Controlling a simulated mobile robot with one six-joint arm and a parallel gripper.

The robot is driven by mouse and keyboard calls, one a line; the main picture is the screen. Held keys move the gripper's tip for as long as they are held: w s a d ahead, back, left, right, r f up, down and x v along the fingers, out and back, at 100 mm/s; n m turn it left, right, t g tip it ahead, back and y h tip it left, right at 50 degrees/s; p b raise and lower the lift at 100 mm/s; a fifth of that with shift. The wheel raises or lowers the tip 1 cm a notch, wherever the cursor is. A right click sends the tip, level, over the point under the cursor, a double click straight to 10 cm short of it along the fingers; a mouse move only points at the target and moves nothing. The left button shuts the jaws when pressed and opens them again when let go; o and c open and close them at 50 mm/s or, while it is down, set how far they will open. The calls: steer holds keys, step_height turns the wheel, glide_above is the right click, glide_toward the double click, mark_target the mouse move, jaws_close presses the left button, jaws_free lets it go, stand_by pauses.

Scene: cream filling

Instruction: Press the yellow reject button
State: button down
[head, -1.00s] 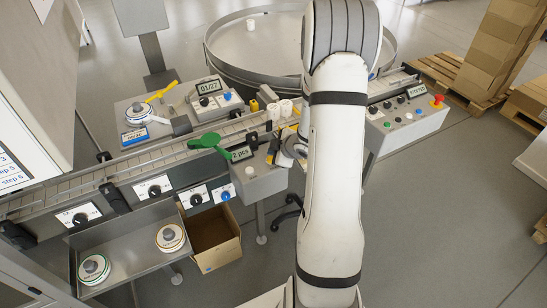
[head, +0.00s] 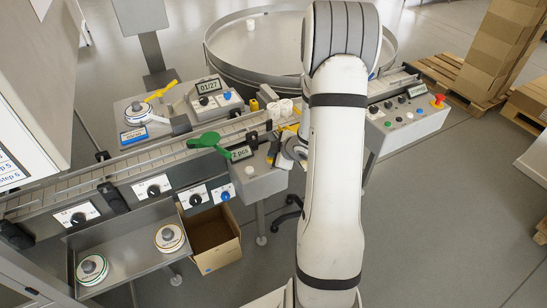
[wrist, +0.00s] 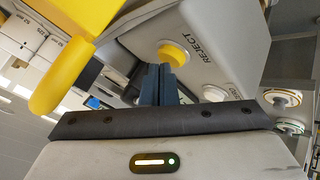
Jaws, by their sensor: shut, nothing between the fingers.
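The yellow reject button (wrist: 173,53) shows in the wrist view on a light grey control box (wrist: 215,45), beside the printed word REJECT. My gripper (wrist: 159,70) has its dark blue fingers together and empty. Their tips point at the button and overlap its lower left edge in this view; I cannot tell whether they touch it. In the head view my arm hides much of the area around the gripper, beside the grey box (head: 262,185) with the "2 pcs" display.
A white button (wrist: 213,93) sits on the same box. A large yellow part (wrist: 75,50) is close on the left in the wrist view. A cardboard box (head: 213,245) is below.

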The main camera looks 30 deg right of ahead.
steer(key=shift+f, duration=0.35)
steer(key=shift+r, duration=0.1)
stand_by(0.5)
steer(key=shift+r+p, duration=0.6)
steer(key=shift+r, duration=0.25)
step_height(320, 180, up, 5)
steer(key=p, duration=0.4)
steer(key=shift+p, duration=0.3)
